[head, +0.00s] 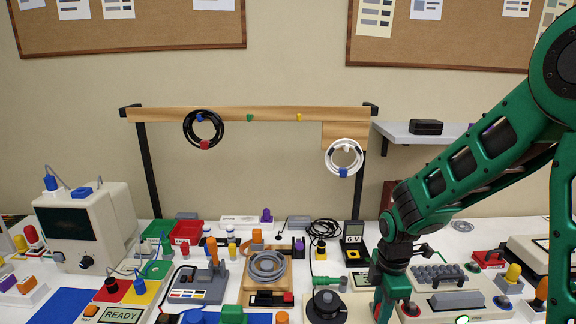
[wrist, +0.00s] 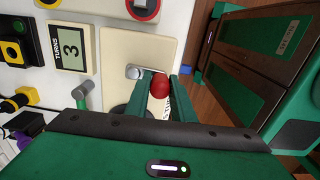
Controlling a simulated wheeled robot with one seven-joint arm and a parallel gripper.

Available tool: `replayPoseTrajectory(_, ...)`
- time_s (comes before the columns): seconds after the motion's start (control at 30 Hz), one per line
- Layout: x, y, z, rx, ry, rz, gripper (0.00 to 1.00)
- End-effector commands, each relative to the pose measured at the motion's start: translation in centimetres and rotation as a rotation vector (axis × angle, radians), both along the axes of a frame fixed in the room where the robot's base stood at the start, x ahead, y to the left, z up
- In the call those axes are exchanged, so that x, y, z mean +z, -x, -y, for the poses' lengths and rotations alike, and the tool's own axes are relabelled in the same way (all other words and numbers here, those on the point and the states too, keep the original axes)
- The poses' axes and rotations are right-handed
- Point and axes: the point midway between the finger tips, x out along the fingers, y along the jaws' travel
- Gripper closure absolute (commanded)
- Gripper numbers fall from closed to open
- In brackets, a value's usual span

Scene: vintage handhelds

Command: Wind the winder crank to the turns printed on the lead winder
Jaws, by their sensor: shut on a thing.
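The winder crank shows in the wrist view as a round red knob (wrist: 160,87) beside a short metal post on a cream plate (wrist: 112,50) of the lead winder. My gripper (wrist: 161,78) has its two green fingers on either side of the red knob and is shut on it. A small display (wrist: 70,47) to the left of the plate reads TURNS 3, turned sideways. In the head view my gripper (head: 387,309) is low at the bottom edge, and my arm hides much of the winder there. The crank's lower part is hidden by my fingers.
A cream console with a keyboard (head: 440,277) stands right of my gripper. A black round spool (head: 326,306) and a coil on a wooden stand (head: 267,268) stand to its left. Cable rings (head: 204,130) hang from the rail behind. The bench is crowded.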

Motion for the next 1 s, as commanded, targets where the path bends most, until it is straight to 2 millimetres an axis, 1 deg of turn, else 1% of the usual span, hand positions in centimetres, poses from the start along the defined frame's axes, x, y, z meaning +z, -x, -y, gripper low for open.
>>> replayPoseTrajectory(0.03, -0.2, -0.2, 1.1, -0.020, 0.009, 0.001, 1.00)
replayPoseTrajectory(0.2, -0.2, -0.6, 2.6, -0.023, 0.012, 0.003, 1.00)
replayPoseTrajectory(0.57, -0.2, -0.6, 2.5, -0.017, 0.009, -0.001, 1.00)
replayPoseTrajectory(0.67, -0.2, -1.0, 2.8, -0.016, 0.008, -0.002, 1.00)
replayPoseTrajectory(0.87, -0.3, -2.6, 3.9, -0.021, 0.010, 0.001, 1.00)
replayPoseTrajectory(1.0, -0.2, -2.7, 4.0, -0.018, 0.009, 0.000, 1.00)
